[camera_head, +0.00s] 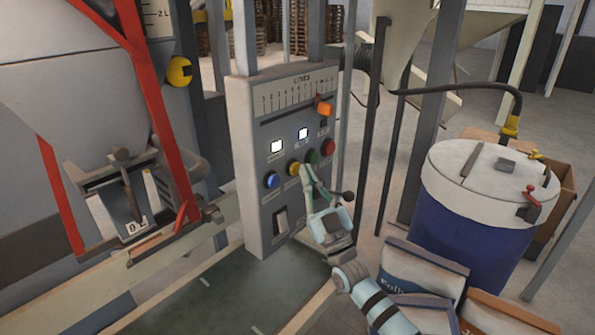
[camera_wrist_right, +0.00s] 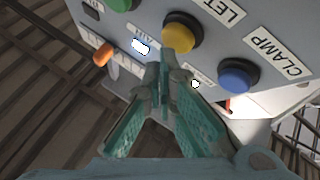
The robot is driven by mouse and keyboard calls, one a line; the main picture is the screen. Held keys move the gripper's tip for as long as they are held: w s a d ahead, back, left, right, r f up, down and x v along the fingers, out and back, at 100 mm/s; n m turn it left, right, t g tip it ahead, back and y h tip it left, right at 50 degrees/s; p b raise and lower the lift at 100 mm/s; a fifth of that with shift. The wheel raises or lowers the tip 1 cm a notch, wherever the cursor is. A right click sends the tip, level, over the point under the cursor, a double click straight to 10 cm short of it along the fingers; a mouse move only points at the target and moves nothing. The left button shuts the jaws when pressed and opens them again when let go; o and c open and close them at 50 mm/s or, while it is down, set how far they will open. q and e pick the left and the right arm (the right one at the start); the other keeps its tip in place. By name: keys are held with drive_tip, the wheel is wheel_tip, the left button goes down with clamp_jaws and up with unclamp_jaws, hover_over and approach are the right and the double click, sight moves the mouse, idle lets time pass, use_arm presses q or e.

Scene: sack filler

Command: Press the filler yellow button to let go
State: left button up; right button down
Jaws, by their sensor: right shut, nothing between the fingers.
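The yellow button (camera_head: 293,168) is on the front of the grey control panel (camera_head: 246,130), between a blue button (camera_head: 271,180) and a green button (camera_head: 312,157). My right gripper (camera_head: 306,172) is shut and empty, its fingertips close beside the yellow button in the head view. In the right wrist view the closed fingertips (camera_wrist_right: 165,60) overlap the lower edge of the yellow button (camera_wrist_right: 180,32), beside the label "LET". I cannot tell whether they touch it. The blue button also shows there (camera_wrist_right: 238,76), near the label "CLAMP". My left gripper is not in view.
A red button (camera_head: 327,147) and an orange lever (camera_head: 323,108) are also on the panel. The filler spout with a red frame (camera_head: 160,110) stands left. A blue drum (camera_head: 455,225) and several sacks (camera_head: 420,270) are at the right.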

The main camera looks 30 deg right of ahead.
drive_tip(key=shift+w+a+b, duration=0.15)
drive_tip(key=shift+w+b, duration=0.2)
drive_tip(key=shift+w, duration=0.15)
idle(0.8)
drive_tip(key=shift+s+d+p, duration=0.3)
drive_tip(key=shift+s+p, duration=0.55)
drive_tip(key=shift+s, duration=0.05)
drive_tip(key=s+p, duration=0.1)
drive_tip(key=s, duration=0.1)
drive_tip(key=s+d+p, duration=0.1)
drive_tip(key=p, duration=0.1)
drive_tip(key=s+p, duration=0.1)
drive_tip(key=s, duration=0.1)
drive_tip(key=shift+s+d, duration=0.35)
